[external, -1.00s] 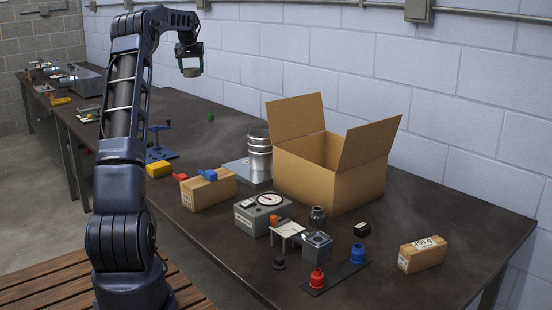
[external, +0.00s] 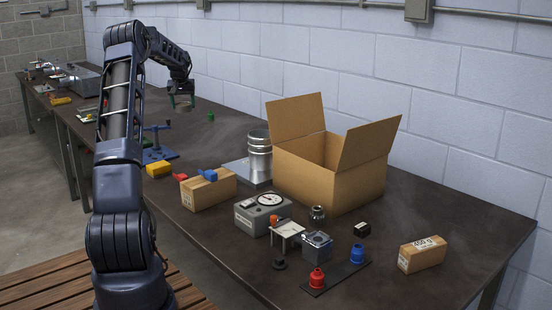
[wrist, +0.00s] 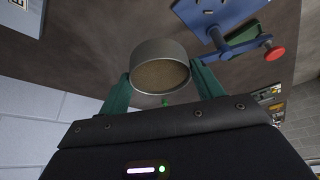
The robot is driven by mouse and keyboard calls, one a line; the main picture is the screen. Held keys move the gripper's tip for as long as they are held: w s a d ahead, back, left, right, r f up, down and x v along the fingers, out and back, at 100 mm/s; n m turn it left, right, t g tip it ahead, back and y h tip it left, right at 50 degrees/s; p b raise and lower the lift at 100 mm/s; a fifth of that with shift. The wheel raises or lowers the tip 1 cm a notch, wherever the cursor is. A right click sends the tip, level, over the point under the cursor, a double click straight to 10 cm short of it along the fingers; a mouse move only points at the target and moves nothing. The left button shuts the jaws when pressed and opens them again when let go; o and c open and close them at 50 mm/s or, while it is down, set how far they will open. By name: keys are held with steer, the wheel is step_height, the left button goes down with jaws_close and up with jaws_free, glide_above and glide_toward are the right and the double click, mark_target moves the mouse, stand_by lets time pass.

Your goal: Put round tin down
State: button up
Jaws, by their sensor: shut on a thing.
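The round tin (wrist: 160,72) is a shallow grey cylinder with a brownish face, seen in the wrist view between the two green fingers. My gripper (wrist: 162,84) is shut on it. In the external view my gripper (external: 182,105) hangs low over the far part of the dark bench, beyond the blue clamp device. The tin is small and dark there, and I cannot tell whether it touches the bench.
The blue device (external: 158,146) with a lever stands near my gripper; it also shows in the wrist view (wrist: 225,25). A small green object (external: 210,116) is to the right.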

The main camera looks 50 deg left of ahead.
step_height(320, 180, down, 23)
steer(key=shift+r, duration=0.1)
stand_by(0.7)
steer(key=o, duration=1.1)
steer(key=shift+f, duration=0.2)
steer(key=shift+c, duration=0.2)
steer(key=v, duration=1.2)
steer(key=shift+r, duration=0.1)
